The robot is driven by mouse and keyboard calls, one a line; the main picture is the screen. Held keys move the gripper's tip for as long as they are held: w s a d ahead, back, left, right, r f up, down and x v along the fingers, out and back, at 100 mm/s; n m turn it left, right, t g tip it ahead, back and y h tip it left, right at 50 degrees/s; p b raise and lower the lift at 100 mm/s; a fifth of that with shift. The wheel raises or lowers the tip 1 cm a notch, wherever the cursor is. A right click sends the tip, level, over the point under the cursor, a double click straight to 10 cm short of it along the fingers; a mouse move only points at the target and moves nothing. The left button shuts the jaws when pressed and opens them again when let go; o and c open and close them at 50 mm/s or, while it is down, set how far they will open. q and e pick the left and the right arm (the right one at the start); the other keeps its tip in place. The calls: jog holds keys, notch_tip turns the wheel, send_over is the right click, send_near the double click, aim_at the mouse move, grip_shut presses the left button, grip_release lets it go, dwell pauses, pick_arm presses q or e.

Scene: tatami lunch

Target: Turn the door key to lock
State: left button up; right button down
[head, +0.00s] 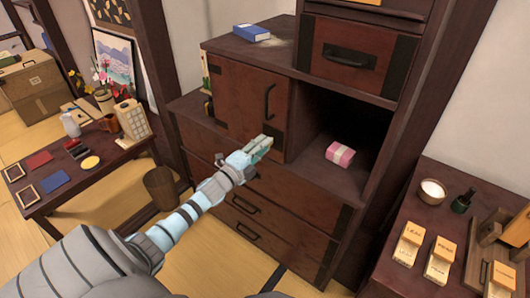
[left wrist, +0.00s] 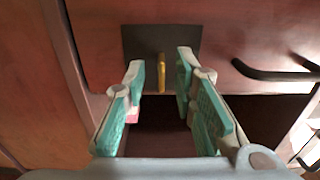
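The golden key (left wrist: 161,72) stands out from a dark lock plate (left wrist: 135,42) on the reddish-brown cabinet door (head: 238,98). In the left wrist view it shows as a thin upright strip. My left gripper (left wrist: 161,80) is open, with one green-padded finger on each side of the key and a visible gap to both. In the head view my left gripper (head: 258,148) is at the door's lower right corner, over part of the dark plate (head: 278,138); the key cannot be made out there. My right gripper is not in view.
A black door handle (head: 268,101) is above the gripper. An open compartment to the right holds a pink parcel (head: 340,154). Drawers (head: 250,208) lie below. A low table (head: 100,168) stands at left and a side table (head: 420,192) with wooden tags at right.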

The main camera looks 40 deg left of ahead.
pick_arm(q)
jog(key=shift+w+d+r, duration=0.1)
jog(key=shift+w+r, duration=0.05)
jog(key=shift+w, duration=0.3)
grip_shut()
jog(key=shift+n+p, duration=0.35)
jog(key=shift+n, duration=0.15)
jog(key=n+p, duration=0.5)
jog(key=n, duration=1.1)
jog(key=shift+n, duration=0.4)
